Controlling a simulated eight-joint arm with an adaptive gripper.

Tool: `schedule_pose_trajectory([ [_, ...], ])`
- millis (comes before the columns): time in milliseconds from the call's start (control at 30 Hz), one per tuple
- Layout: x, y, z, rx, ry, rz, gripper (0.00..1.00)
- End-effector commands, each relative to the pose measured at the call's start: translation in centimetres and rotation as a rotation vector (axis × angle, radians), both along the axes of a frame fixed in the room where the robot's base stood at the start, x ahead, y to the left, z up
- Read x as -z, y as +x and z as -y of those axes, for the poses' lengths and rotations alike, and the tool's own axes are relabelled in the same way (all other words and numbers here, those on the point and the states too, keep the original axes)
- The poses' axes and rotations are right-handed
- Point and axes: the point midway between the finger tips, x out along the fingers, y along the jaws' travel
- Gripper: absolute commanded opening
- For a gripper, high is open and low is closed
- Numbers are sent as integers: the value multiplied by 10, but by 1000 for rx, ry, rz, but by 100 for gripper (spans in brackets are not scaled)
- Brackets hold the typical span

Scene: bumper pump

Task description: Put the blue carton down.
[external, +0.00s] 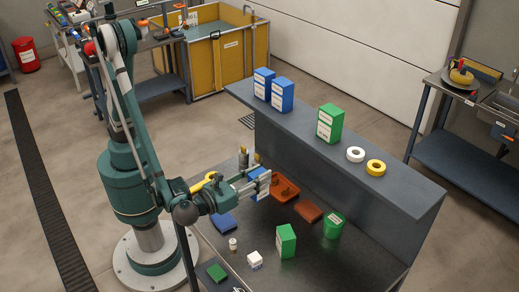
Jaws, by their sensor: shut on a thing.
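My gripper (252,185) is shut on a small blue carton (264,184) with white label bands. It holds the carton above the dark workbench (310,262), just left of an orange-brown tray (286,187). The fingers hide part of the carton. I cannot tell how far its underside is from the bench top. Two other blue cartons (262,84) (282,94) stand upright side by side on the raised grey shelf (384,190).
A green carton (330,122), a white tape roll (355,154) and a yellow one (376,167) are on the shelf. The bench holds a green carton (286,241), a green bin (333,225), a brown block (308,211) and a flat blue item (223,221). The shelf between blue and green cartons is clear.

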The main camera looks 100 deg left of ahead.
Motion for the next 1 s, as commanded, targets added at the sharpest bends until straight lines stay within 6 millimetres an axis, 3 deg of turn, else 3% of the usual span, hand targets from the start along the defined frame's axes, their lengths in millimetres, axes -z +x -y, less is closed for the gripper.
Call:
schedule_pose_trajectory([
  [333, 5, 0, 0, 0, 0, 0, 17],
  [733, 54, 0, 0, 0, 0, 0, 17],
  [1000, 62, 0, 0, 0, 0, 0, 17],
])
